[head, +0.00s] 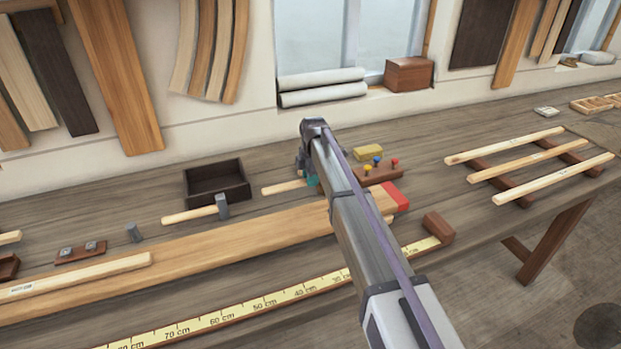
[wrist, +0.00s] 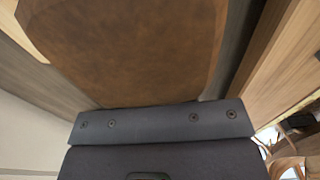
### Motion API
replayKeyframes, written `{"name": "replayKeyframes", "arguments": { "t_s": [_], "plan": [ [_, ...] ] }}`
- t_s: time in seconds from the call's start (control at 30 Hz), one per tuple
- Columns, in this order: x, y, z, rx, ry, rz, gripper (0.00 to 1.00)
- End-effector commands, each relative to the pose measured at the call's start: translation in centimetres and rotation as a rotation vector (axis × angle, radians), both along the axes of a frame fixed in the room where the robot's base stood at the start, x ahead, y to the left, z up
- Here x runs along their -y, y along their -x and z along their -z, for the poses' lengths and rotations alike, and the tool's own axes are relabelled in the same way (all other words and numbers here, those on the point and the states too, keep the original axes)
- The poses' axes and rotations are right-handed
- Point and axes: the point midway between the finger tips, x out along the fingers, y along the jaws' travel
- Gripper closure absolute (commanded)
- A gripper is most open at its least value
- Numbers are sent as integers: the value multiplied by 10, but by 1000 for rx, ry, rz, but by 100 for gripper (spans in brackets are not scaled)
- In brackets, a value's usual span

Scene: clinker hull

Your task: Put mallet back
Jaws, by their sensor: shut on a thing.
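My gripper (head: 308,172) is over the bench at the far end of my arm, low beside a pale wooden handle (head: 283,187). A large brown surface (wrist: 130,45) fills the wrist view just beyond the gripper body, so the gripper is shut on a brown thing, which looks like the mallet head. In the head view my arm and wrist hide most of it. I cannot tell whether the pale handle belongs to the held thing.
A grey-headed hammer (head: 222,206) and an open dark tray (head: 217,181) are left of my gripper. A long plank (head: 200,252) with a red end and a yellow measuring strip (head: 230,313) lie in front. A rack with colored pegs (head: 378,174) is close on the right.

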Motion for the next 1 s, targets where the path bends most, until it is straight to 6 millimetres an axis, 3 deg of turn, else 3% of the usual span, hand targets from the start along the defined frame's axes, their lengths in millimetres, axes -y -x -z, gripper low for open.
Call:
{"name": "replayKeyframes", "arguments": {
  "t_s": [0.77, 0.8, 1.0],
  "plan": [
    [0, 0, 10, 0, 0, 0, 100],
    [0, 0, 8, 0, 0, 0, 72],
    [0, 0, 8, 0, 0, 0, 53]
  ]
}}
